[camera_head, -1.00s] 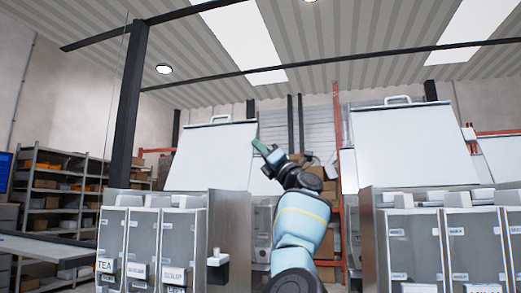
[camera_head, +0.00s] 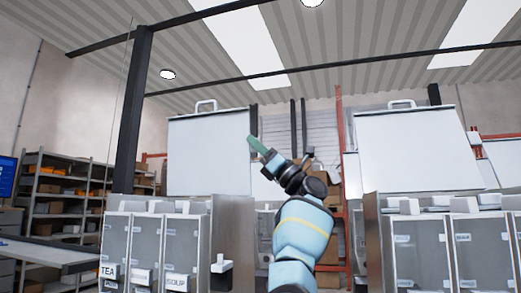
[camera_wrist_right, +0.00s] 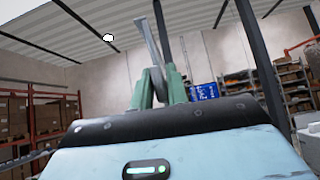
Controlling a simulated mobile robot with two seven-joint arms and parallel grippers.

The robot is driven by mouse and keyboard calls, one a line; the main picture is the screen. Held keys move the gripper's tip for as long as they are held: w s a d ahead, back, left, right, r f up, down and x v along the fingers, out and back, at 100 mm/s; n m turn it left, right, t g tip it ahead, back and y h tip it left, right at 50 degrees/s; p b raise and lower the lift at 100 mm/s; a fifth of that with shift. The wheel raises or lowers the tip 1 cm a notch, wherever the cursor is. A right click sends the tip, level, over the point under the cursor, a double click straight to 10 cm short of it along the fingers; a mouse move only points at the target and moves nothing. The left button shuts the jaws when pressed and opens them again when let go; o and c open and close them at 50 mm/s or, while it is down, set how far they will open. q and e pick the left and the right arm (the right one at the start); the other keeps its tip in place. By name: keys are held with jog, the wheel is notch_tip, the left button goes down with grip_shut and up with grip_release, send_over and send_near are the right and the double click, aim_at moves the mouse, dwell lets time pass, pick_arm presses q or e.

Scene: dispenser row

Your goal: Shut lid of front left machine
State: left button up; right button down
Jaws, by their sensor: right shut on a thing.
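The front left machine (camera_head: 145,240) stands left of centre in the head view, with clear-fronted bins labelled "TEA" and "SOUP". Its white lid (camera_head: 207,158) is raised and looks about upright above the bins, with a handle (camera_head: 207,105) on its top edge. My right gripper (camera_head: 254,145), with green fingers, is at the lid's right edge. In the wrist view my right gripper (camera_wrist_right: 157,76) is shut on a thin grey plate (camera_wrist_right: 143,42), the lid seen nearly edge-on. The contact is partly hidden by the fingers. My left gripper is not in view.
A second machine (camera_head: 425,245) stands to the right, its lid (camera_head: 415,150) also raised. A small black-and-white spout (camera_head: 221,265) sticks out beside the left machine. A dark post (camera_head: 133,110) rises behind on the left. Shelves (camera_head: 65,190) stand at the far left.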

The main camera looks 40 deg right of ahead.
jog(key=shift+s+a+f+n+g+y, duration=0.15)
jog(key=shift+a+n+g+y, duration=0.35)
jog(key=shift+n+y, duration=0.35)
jog(key=shift+s+a+f+n+g+y, duration=0.15)
jog(key=shift+a+n+g+y, duration=0.3)
jog(key=shift+n+y, duration=0.35)
jog(key=c, duration=1.7)
grip_release()
jog(key=shift+c, duration=0.2)
jog(key=shift+o, duration=1.4)
jog(key=shift+s+r, duration=0.15)
jog(key=shift+r, duration=0.05)
jog(key=shift+d+f, duration=0.1)
jog(key=v, duration=0.7)
jog(key=shift+s+f, duration=0.2)
jog(key=shift+s, duration=0.05)
